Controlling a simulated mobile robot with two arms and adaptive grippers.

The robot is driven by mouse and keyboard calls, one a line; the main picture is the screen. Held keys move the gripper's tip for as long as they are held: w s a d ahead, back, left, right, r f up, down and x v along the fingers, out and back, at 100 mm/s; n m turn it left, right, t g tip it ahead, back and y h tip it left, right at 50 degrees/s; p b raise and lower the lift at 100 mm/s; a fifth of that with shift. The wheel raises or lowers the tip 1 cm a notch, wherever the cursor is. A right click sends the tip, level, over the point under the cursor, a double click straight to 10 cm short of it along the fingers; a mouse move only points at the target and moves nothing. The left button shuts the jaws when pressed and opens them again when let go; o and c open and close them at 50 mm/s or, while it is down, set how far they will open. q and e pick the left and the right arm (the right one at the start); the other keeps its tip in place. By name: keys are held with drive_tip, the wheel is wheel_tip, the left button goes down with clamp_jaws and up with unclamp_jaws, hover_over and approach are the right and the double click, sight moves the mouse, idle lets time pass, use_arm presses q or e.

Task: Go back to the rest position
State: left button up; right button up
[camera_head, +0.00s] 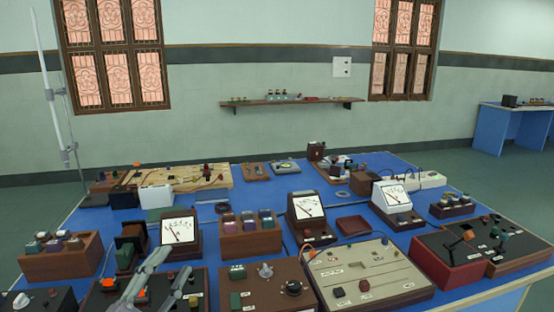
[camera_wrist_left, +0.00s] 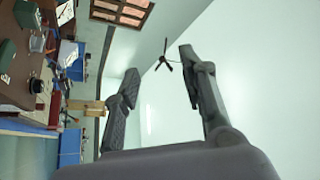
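My left gripper (camera_head: 175,261) comes in at the lower left of the head view, in front of an analog meter (camera_head: 180,229) with a white dial. Its two grey fingers are apart with nothing between them. In the left wrist view the same gripper (camera_wrist_left: 160,62) shows both fingers spread, with pale wall and ceiling behind. Whether it touches the equipment below is unclear in the head view. My right gripper is in neither view.
The blue table (camera_head: 290,184) is crowded with meters, wooden boxes and a large cream panel (camera_head: 370,272). A wooden block (camera_head: 62,257) of small parts stands at left. A tall stand (camera_head: 54,95) rises behind. A second blue table (camera_head: 515,126) is far right.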

use_arm(q)
drive_tip(key=s+a+f+n+g+y, duration=0.2)
drive_tip(key=f+n+g+y, duration=0.15)
drive_tip(key=f, duration=0.35)
drive_tip(key=s+a+f+n+g+y, duration=0.2)
drive_tip(key=s+a+f+n+y, duration=0.1)
drive_tip(key=f+n, duration=0.3)
drive_tip(key=s+a+f+n+g+y, duration=0.2)
drive_tip(key=f+n+g+y, duration=0.1)
drive_tip(key=f, duration=0.5)
drive_tip(key=s+d+f+g+h, duration=0.1)
drive_tip(key=s+d+f+g, duration=0.25)
drive_tip(key=s+f, duration=0.35)
drive_tip(key=s+d+f+g+h, duration=0.15)
drive_tip(key=s+f+g, duration=0.3)
drive_tip(key=s, duration=0.45)
drive_tip(key=s+f+g+p, duration=0.1)
drive_tip(key=s+f+g, duration=0.15)
drive_tip(key=f, duration=2.45)
drive_tip(key=s+a+f, duration=0.2)
drive_tip(key=s+f, duration=1.1)
drive_tip(key=s, duration=0.3)
drive_tip(key=shift+s+a+f+p, duration=0.15)
drive_tip(key=shift+a+f+p, duration=0.05)
drive_tip(key=shift+p, duration=0.25)
